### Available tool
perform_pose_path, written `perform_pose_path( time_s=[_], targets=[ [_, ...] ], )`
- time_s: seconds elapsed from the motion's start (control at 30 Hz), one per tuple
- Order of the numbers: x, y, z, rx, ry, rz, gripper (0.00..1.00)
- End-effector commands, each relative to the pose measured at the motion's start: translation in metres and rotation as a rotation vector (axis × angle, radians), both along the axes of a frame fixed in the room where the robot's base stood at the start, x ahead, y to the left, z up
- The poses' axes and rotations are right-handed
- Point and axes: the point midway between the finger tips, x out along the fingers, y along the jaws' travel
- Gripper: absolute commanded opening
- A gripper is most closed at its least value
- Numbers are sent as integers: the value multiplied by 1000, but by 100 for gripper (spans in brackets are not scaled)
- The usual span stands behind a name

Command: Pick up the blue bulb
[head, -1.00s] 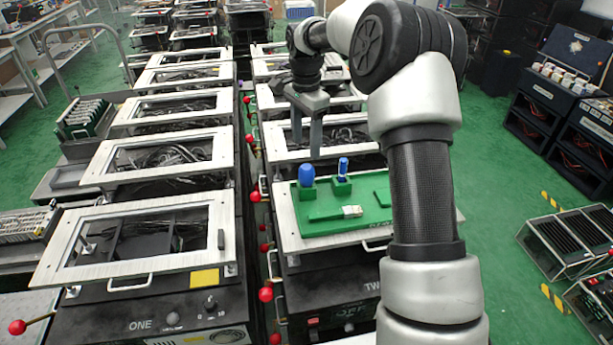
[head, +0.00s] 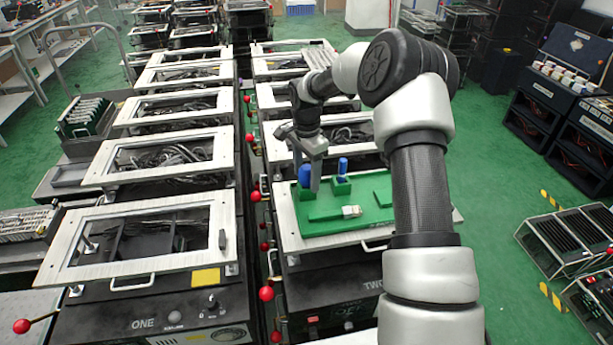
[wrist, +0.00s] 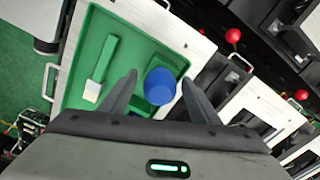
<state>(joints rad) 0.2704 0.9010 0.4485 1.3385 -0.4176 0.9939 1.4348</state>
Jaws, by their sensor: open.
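The blue bulb (head: 305,176) stands upright at the back left of the green tray (head: 368,216) on the fixture marked TWO. In the wrist view the bulb (wrist: 160,86) shows from above as a round blue top. My gripper (head: 307,180) points down at the bulb. In the wrist view my gripper (wrist: 160,85) is open, one finger on each side of the bulb, with small gaps to it. One finger covers part of the bulb's right side in the head view. I cannot tell how far down the fingertips reach.
A smaller blue piece (head: 342,166) stands in a green holder to the right of the bulb. Red-knobbed levers (head: 266,293) line the aisle between the fixtures. Fixture ONE (head: 142,324) stands to the left.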

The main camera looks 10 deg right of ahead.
Motion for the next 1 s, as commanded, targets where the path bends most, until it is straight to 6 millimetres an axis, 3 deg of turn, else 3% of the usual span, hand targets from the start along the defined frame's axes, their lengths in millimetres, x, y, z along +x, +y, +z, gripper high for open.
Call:
perform_pose_path(
  time_s=[0.1,0.37,0.67,1.0],
  targets=[
    [0,0,0,0,0,0,55],
    [0,0,1,0,0,0,13],
    [1,0,6,-1,-3,0,13],
    [1,0,69,-1,-5,0,13]
  ],
)
